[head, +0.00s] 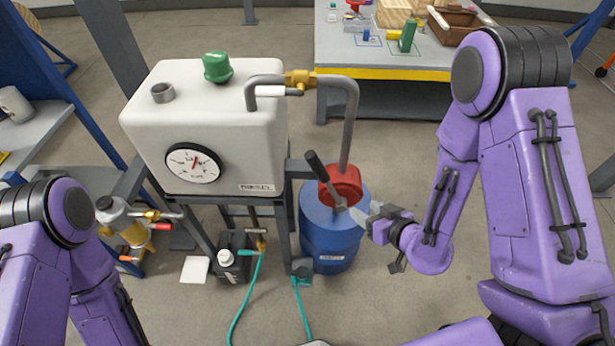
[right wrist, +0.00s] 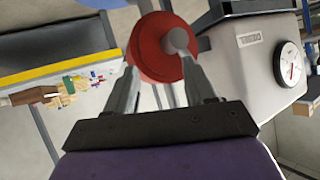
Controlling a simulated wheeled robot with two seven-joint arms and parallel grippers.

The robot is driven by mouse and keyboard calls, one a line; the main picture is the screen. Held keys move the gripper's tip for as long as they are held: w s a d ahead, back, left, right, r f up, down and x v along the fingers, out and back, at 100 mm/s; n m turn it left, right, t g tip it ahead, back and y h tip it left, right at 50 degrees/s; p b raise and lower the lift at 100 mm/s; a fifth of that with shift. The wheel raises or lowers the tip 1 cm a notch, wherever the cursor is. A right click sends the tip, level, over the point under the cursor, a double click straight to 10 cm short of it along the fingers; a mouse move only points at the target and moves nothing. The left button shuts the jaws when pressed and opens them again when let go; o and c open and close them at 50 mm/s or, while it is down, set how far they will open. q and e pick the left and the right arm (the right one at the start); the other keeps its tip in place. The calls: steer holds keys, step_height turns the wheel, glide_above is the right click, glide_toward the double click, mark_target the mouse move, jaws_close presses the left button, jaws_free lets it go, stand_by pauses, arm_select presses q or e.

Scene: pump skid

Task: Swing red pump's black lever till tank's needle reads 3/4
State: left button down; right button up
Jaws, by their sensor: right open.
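The red pump (head: 346,184) sits on top of a blue drum (head: 331,232). Its lever has a black grip (head: 314,163) that tilts up and left from the pump. The white tank (head: 215,120) carries a round gauge (head: 192,163) with a red needle; I cannot read it exactly. My right gripper (head: 362,214) is open, with its fingers close to the pump's right front, below the black grip. In the right wrist view the red pump (right wrist: 160,48) shows beyond the open fingers; contact is unclear and the black grip is not clear. My left gripper is out of view.
A grey pipe (head: 349,120) with a brass valve (head: 300,79) rises from the pump to the tank top. A workbench (head: 385,73) with a yellow edge and several items stands behind. Floor right of the drum is clear.

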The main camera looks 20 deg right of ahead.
step_height(320, 180, up, 3)
steer(key=w+a+n+t+y+b, duration=0.2)
steer(key=n+y+b, duration=0.4)
steer(key=n+y, duration=0.3)
glide_toward(323, 169)
steer(key=w+a+f, duration=0.1)
steer(key=w, duration=0.1)
steer(key=shift+w+a+r+n+p, duration=0.25)
steer(key=shift+w+a+p, duration=0.1)
steer(key=shift+a, duration=0.2)
steer(key=shift+w+a+r+n+p, duration=0.25)
steer(key=shift+w+a, duration=0.05)
steer(key=shift+a, duration=0.25)
steer(key=p+x, duration=0.1)
steer(key=x, duration=0.6)
steer(key=shift+w+a+f, duration=0.1)
steer(key=shift+w+a, duration=0.35)
steer(key=shift+w, duration=0.1)
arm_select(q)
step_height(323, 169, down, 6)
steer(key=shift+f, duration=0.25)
arm_select(e)
jaws_close()
